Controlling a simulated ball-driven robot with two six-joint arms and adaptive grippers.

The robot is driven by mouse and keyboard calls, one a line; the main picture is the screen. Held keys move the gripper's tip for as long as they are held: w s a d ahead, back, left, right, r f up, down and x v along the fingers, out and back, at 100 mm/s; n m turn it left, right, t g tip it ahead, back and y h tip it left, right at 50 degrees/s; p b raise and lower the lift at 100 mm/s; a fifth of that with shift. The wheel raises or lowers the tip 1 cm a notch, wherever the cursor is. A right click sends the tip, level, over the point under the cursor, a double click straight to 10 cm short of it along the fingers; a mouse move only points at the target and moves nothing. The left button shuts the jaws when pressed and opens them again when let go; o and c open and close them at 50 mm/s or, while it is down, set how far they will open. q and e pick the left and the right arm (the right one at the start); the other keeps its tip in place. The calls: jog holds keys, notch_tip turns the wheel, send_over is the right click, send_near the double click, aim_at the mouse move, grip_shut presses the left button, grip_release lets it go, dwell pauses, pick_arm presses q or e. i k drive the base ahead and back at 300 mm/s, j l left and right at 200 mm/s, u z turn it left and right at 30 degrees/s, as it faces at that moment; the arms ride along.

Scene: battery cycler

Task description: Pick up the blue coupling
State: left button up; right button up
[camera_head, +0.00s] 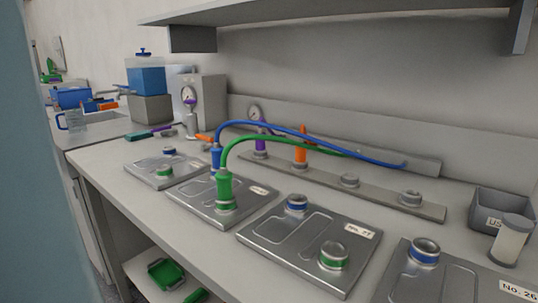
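The blue coupling (215,159) stands upright at the back of a metal plate (196,206) on the bench, at the centre-left. A blue hose (310,132) rises from its top and arcs right to the back ledge. The green coupling (224,187) stands close in front of it, on a green-ringed port of the same plate, with a green hose (275,138). The base of the blue coupling is partly hard to make out. Neither of my grippers is in view.
Other metal plates with blue and green ports lie beside it, one to the left (163,168) and one to the right (295,241). A rail (326,184) with orange and purple fittings runs behind. A shelf (300,14) overhangs the bench. A grey bin (503,208) stands right.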

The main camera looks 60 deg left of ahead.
aim_at(216, 150)
jog(key=k+j+z, duration=0.4)
jog(key=j, duration=0.25)
jog(key=k+j+z, duration=0.35)
jog(key=j, duration=0.2)
